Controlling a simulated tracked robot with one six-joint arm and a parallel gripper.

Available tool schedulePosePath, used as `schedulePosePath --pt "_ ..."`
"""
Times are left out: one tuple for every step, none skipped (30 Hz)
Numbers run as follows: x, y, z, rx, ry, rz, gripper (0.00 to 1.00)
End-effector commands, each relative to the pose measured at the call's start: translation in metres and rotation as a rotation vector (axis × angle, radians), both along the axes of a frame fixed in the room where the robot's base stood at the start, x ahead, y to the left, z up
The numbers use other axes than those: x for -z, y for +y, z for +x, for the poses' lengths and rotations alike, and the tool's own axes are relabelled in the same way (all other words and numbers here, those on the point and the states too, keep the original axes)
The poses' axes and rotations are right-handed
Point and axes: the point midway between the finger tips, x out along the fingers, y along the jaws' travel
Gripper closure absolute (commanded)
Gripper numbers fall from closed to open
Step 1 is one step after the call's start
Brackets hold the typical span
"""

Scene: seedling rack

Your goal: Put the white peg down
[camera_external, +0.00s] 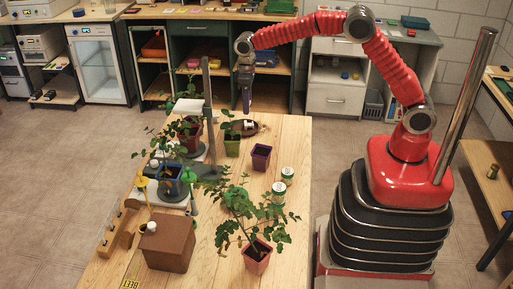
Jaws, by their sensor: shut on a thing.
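My gripper (247,103) hangs pointing down over the far end of the wooden table. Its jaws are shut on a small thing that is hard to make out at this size. A small white piece, which looks like the white peg (249,124), shows right below the fingertips. A dark brown dish-like thing (239,130) is behind or under it. I cannot tell whether the peg touches anything below. A wooden peg rack (122,229) with several upright pegs stands at the table's left edge.
Several potted seedlings stand on the table, one in a pink pot (257,257) at the front. The table's right edge (300,225) is clear.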

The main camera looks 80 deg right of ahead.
Motion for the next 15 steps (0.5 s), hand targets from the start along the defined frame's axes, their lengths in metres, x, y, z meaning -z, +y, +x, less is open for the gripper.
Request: schedulePosePath --pt "0.008 0.000 -0.001 0.000 0.004 0.001 0.88" --pt "0.012 0.000 0.000 0.000 0.002 0.000 0.88" --pt "0.016 0.000 0.000 0.000 0.001 0.000 0.88" --pt "0.018 0.000 0.000 0.000 0.001 0.000 0.88" --pt "0.019 0.000 0.000 0.000 0.000 0.000 0.88" --pt "0.021 0.000 0.000 0.000 0.000 0.000 0.88" --pt "0.021 0.000 0.000 0.000 -0.001 0.000 0.88" --pt "0.021 0.000 0.000 0.000 -0.001 0.000 0.88" --pt "0.021 0.000 0.000 0.000 -0.001 0.000 0.88" --pt "0.021 0.000 0.000 0.000 -0.001 0.000 0.88" --pt "0.021 0.000 0.000 0.000 -0.001 0.000 0.88" --pt "0.021 0.000 0.000 0.000 -0.001 0.000 0.88" --pt "0.021 0.000 0.000 0.000 -0.001 0.000 0.88" --pt "0.021 0.000 0.000 0.000 -0.001 0.000 0.88" --pt "0.022 0.000 0.000 0.000 0.000 0.000 0.88"
